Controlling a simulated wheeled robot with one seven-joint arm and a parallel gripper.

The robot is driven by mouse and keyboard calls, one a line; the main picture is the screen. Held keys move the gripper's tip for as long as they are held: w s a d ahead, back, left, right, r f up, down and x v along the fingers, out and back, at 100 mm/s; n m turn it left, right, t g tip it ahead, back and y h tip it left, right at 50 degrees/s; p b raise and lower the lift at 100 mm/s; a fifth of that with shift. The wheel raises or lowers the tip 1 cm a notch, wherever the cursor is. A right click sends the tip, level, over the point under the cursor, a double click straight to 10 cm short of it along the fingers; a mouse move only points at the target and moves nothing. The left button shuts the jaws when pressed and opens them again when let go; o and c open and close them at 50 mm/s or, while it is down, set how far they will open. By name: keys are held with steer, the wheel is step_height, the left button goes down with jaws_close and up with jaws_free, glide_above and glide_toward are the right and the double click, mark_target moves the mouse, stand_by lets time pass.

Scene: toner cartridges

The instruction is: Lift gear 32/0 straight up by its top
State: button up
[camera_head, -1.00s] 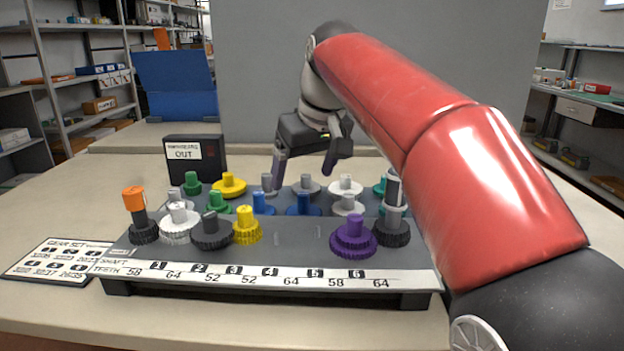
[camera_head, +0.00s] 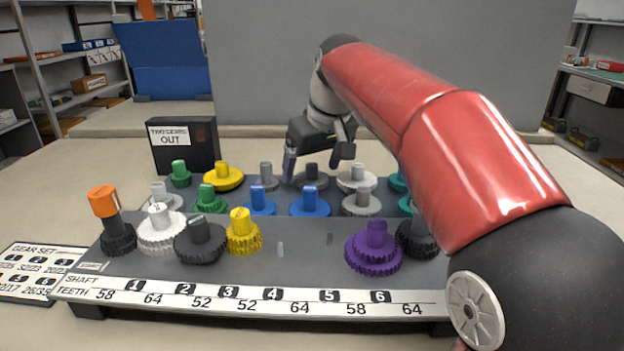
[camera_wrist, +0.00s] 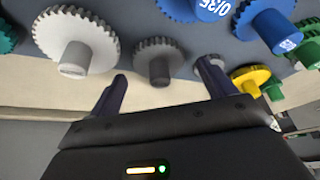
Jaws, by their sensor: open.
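My gripper (camera_head: 318,158) is open above the back row of gears, with its fingers apart and nothing between the pads. Below it in the head view is a dark grey gear (camera_head: 312,181) with a round hub on top. In the wrist view this dark grey gear (camera_wrist: 158,48) lies between the two fingertips in the picture, its hub pointing toward the gripper (camera_wrist: 163,72); no contact shows. I cannot read a 32/0 mark on any gear. A white gear (camera_head: 357,180) stands to its right and a light grey one (camera_head: 266,177) to its left.
The rack (camera_head: 300,262) carries several gears close together, including blue (camera_head: 310,203), yellow (camera_head: 223,178), green (camera_head: 206,199) and purple (camera_head: 373,250) ones. A black box (camera_head: 184,146) reading "OUT" stands behind left. A gear list card (camera_head: 30,268) lies at left.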

steer(key=shift+w+a+f, duration=0.1)
steer(key=shift+w+f, duration=0.05)
steer(key=shift+f, duration=0.3)
steer(key=c, duration=1.1)
